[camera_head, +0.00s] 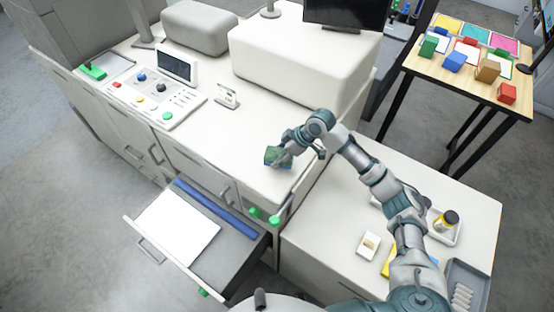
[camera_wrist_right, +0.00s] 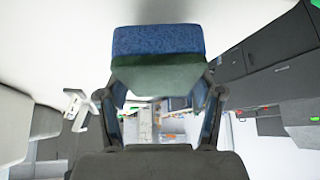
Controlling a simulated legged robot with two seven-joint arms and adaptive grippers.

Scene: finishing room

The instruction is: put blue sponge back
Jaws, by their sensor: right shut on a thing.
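The blue sponge (camera_head: 272,161) has a green side and shows over the right end of the white counter (camera_head: 225,150). My right gripper (camera_head: 285,157) is shut on it. In the right wrist view the sponge (camera_wrist_right: 158,40) sits between the fingertips (camera_wrist_right: 160,85), blue side at the top of the picture and green side below. I cannot tell whether the sponge touches the counter. My left gripper is not in view.
An open drawer (camera_head: 240,262) holds a white sheet and a blue strip. A control panel (camera_head: 155,95) and large white block (camera_head: 300,62) stand on the counter. A lower side table (camera_head: 330,235) bears a bottle (camera_head: 446,221) and grey tray (camera_head: 466,275). Coloured blocks stand on a wooden table (camera_head: 425,72).

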